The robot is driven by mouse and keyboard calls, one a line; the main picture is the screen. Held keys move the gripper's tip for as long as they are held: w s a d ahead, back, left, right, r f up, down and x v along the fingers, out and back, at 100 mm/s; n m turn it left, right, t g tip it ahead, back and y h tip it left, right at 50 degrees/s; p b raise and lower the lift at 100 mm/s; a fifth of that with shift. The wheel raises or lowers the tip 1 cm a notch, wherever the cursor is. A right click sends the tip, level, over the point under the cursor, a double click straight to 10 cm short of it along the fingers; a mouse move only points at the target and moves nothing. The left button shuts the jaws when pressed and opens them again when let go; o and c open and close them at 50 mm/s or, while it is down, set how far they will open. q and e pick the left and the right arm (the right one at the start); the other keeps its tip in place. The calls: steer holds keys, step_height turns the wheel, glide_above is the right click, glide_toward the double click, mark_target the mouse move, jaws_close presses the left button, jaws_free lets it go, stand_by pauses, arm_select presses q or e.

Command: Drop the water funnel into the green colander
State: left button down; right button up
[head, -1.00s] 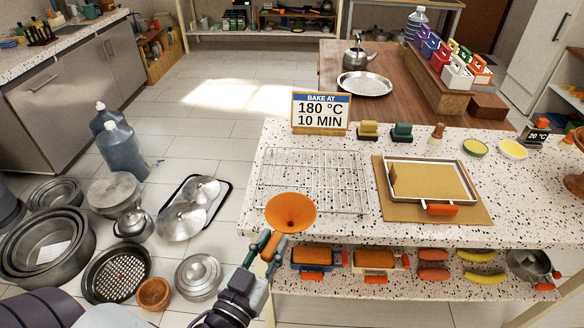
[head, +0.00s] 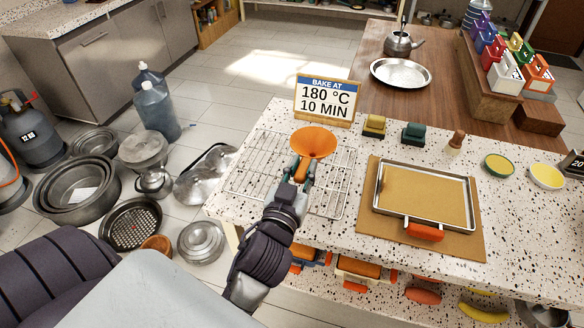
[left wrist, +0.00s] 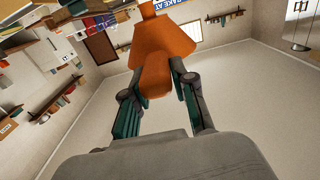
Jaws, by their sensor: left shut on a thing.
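The orange funnel (head: 315,143) is held by my left gripper (head: 303,180) above the wire rack on the speckled counter. Its wide mouth faces up in the head view. In the left wrist view the funnel (left wrist: 165,48) sits between the two fingers (left wrist: 178,92), which are closed on it. I see no thing that is clearly a green colander. A small green-rimmed round dish (head: 498,166) with a pale yellow inside stands on the right of the counter; I cannot tell what it is. My right gripper is not in view.
The wire rack (head: 262,170) lies under my left arm. A baking tray (head: 425,199) lies right of it on a brown board. Metal pots (head: 78,190) crowd the floor at left.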

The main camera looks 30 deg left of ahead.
arm_select(q)
steer(key=w+a+f, duration=0.1)
steer(key=a+f, duration=0.1)
steer(key=f, duration=0.1)
steer(key=w+a+f, duration=0.2)
steer(key=a, duration=0.1)
steer(key=w+a+f, duration=0.1)
steer(key=a+f, duration=0.1)
steer(key=f, duration=0.1)
steer(key=shift+w+a+f, duration=0.2)
steer(key=shift+a+f, duration=0.1)
steer(key=shift+f, duration=0.2)
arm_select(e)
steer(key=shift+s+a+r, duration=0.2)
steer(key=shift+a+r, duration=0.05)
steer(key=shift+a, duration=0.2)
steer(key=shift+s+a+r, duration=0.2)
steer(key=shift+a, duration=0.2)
arm_select(q)
steer(key=shift+f, duration=0.15)
steer(key=c, duration=1)
jaws_free()
steer(key=shift+c, duration=0.2)
steer(key=shift+o, duration=0.5)
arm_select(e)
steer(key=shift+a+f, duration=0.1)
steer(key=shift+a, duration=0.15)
